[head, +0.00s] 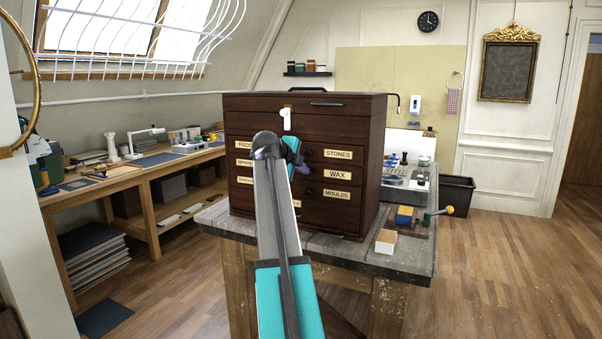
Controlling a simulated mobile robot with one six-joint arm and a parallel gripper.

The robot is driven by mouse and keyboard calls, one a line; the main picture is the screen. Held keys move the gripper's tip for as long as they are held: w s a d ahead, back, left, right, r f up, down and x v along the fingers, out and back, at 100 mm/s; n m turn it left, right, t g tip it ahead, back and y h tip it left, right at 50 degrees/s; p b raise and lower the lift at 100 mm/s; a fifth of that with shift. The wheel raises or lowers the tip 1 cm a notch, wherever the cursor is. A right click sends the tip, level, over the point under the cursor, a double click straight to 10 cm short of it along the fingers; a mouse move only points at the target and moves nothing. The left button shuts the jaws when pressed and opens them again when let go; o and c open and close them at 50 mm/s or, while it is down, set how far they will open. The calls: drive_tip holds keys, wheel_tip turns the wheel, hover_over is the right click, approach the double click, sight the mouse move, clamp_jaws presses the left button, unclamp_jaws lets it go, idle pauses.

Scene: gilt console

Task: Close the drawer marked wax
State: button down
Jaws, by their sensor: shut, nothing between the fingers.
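The dark wooden chest (262,126) stands on the grey-topped workbench. Its drawer marked WAX (350,174) is in the right column, between the STONES drawer (350,154) above and the MOULDS drawer (352,194) below. I cannot tell from this angle whether the WAX drawer stands out from the front. My gripper (303,168) is small in the picture, shut and empty, at the left end of the WAX drawer's front. I cannot tell whether it touches the drawer. My arm hides the middle of the chest and part of the left column's labels.
A black bin (457,195) stands behind. A wooden side bench (150,190) is at left. Floor at right is clear.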

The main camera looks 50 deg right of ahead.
drive_tip(key=shift+w+r, duration=0.1)
drive_tip(key=shift+w, duration=0.05)
drive_tip(key=a+f+b+v, duration=0.1)
drive_tip(key=f+v, duration=0.1)
drive_tip(key=v, duration=1.1)
drive_tip(key=shift+s+a, duration=0.2)
drive_tip(key=shift+s, duration=0.1)
drive_tip(key=shift+r, duration=0.1)
idle(0.3)
